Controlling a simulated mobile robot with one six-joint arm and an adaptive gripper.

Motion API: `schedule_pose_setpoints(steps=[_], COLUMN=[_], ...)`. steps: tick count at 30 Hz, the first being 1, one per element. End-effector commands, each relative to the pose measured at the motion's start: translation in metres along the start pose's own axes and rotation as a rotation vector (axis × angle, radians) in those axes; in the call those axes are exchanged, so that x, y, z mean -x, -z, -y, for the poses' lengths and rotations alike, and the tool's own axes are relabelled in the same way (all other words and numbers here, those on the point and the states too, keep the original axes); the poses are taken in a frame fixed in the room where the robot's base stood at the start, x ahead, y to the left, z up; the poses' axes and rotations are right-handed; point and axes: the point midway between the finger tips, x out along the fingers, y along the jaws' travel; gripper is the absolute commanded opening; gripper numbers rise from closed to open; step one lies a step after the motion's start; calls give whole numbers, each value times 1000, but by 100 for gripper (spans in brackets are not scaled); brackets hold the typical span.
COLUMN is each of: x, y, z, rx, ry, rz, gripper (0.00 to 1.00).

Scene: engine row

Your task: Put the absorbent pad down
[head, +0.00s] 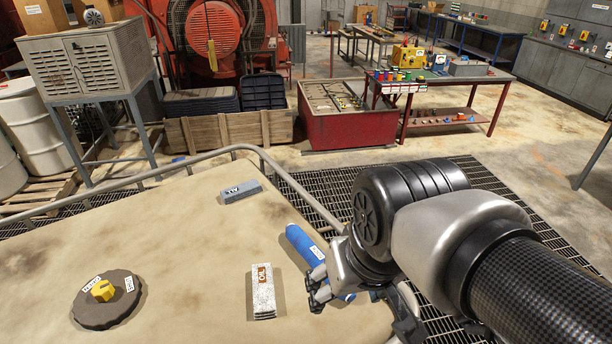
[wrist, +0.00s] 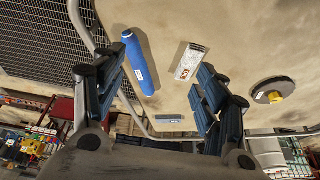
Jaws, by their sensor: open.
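A white speckled, layered block with an orange-brown label reading "OIL" (head: 263,291), which looks like the absorbent pad, lies flat on the tan surface (head: 190,255). It also shows in the wrist view (wrist: 189,62), near the right finger. My gripper (head: 362,312) is at the surface's right side, to the right of the block. It is open, and the wrist view shows nothing held between the fingers (wrist: 160,78). A blue roll with a white label (head: 300,246) lies between the block and my gripper; the gripper hides its near end in the head view.
A grey-blue labelled block (head: 240,191) lies near the far edge. A dark round cap with a yellow knob (head: 104,294) is at left. A metal rail (head: 215,155) borders the surface, with dark floor grating (head: 335,190) beyond. The tan surface's middle is clear.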

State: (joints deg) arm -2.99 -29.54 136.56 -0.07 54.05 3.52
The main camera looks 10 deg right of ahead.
Motion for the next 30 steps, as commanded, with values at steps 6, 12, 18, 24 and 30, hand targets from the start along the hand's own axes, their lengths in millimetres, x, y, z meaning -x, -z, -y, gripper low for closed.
schedule_pose_setpoints(steps=[6, 12, 18, 24, 30], x=[6, 5, 5, -7, -49], y=[-44, -53, -52, -57, -71], z=[-13, -15, -15, -15, -16], rx=[7, 10, 10, 10, 10], ry=[-14, -18, -18, -18, -18], rz=[-68, -79, -78, -78, -78], gripper=[66, 66, 66, 66, 66])
